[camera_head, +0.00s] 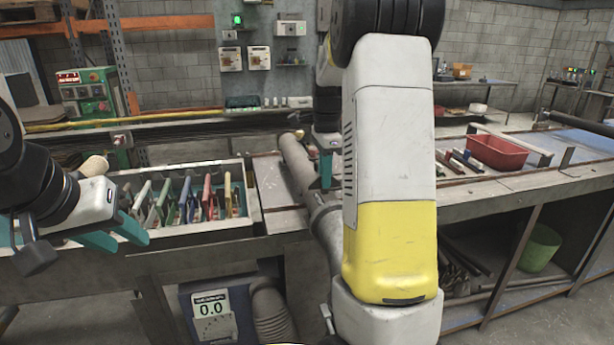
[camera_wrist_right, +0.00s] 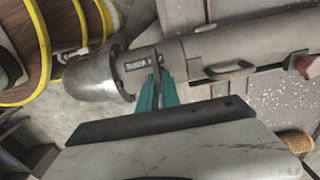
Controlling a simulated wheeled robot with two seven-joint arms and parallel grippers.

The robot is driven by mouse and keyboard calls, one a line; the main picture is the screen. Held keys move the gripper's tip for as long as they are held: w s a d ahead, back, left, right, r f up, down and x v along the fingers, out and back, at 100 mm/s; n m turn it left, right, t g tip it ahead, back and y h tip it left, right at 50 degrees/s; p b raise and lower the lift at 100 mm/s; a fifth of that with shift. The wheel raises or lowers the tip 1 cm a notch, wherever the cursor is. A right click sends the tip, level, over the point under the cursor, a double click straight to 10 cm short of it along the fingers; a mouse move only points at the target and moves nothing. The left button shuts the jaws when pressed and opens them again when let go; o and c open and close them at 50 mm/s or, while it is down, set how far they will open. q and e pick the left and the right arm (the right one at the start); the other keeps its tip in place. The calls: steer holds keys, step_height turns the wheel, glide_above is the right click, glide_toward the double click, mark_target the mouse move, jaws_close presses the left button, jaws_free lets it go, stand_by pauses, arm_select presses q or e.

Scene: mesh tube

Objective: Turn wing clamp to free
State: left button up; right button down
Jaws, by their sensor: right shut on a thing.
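A grey tube (camera_head: 297,163) lies across the bench and points toward me. In the right wrist view the tube (camera_wrist_right: 215,50) ends at the left in a wider metal collar (camera_wrist_right: 95,75). A small dark wing clamp (camera_wrist_right: 157,62) sits where collar and tube meet. My right gripper (camera_wrist_right: 160,88) is shut on the wing clamp, its teal fingers partly covering it. In the head view the right gripper (camera_head: 327,168) is beside the tube, and my right arm hides much around it. My left gripper (camera_head: 122,232) is open and empty, in front of the tray at the left.
A bench tray (camera_head: 250,205) holds several coloured-handled tools. A red bin (camera_head: 497,152) stands on the bench at the right. A green bucket (camera_head: 541,247) is on the shelf below. A grey unit with a 0.0 display (camera_head: 211,306) and a hose stands under the bench.

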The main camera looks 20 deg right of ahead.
steer(key=c, duration=1.6)
jaws_free()
steer(key=shift+o, duration=0.2)
step_height(320, 180, up, 7)
steer(key=shift+r, duration=0.45)
